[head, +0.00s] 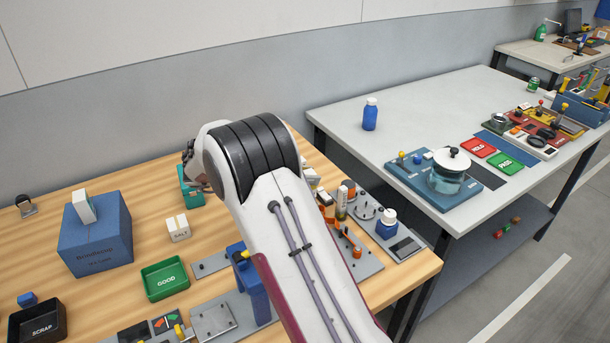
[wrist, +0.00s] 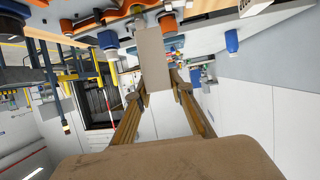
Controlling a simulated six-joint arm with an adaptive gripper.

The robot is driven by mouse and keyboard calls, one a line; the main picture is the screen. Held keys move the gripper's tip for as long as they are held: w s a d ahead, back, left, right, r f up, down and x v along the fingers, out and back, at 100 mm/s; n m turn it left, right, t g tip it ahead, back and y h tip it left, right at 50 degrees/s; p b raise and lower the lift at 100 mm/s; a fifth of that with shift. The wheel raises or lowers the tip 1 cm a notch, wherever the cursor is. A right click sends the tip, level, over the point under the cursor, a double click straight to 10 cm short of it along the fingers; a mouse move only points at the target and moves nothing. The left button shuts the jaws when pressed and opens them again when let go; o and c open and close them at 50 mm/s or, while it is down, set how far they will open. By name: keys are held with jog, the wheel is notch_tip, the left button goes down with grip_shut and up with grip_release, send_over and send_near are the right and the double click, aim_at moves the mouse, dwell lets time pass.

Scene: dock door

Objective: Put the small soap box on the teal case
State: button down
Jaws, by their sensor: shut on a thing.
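The teal case (head: 188,190) stands on the wooden bench in the head view, just left of my arm, which covers part of it. My gripper (wrist: 157,88) shows in the wrist view with its two fingers shut on a plain grey-beige box (wrist: 153,57), which I take to be the small soap box. No label shows on its visible face. In the head view my arm hides the fingertips and the held box. I cannot tell how far the box is from the teal case.
A salt box (head: 180,228), a green GOOD tray (head: 165,280) and a big blue box (head: 95,245) with a white carton (head: 84,207) on top stand on the left. A blue bottle (head: 387,224) and small parts crowd the right. Bare wood lies around the salt box.

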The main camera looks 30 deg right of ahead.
jog(key=shift+w+a+r, duration=0.15)
jog(key=shift+w+a, duration=0.05)
jog(key=shift+a, duration=0.3)
jog(key=w+a+r+n+t+y, duration=0.4)
jog(key=w+a+n+t, duration=0.3)
jog(key=w+a, duration=0.4)
jog(key=w+a+r+n+t+y, duration=0.4)
jog(key=w+a+n+t, duration=0.3)
jog(key=w+a, duration=0.5)
jog(key=shift+w+r+n, duration=0.25)
jog(key=shift+w+n, duration=0.15)
jog(key=shift+w, duration=0.4)
notch_tip(320, 180, down, 6)
jog(key=shift+f, duration=0.15)
jog(key=shift+f, duration=0.1)
jog(key=shift+f, duration=1.75)
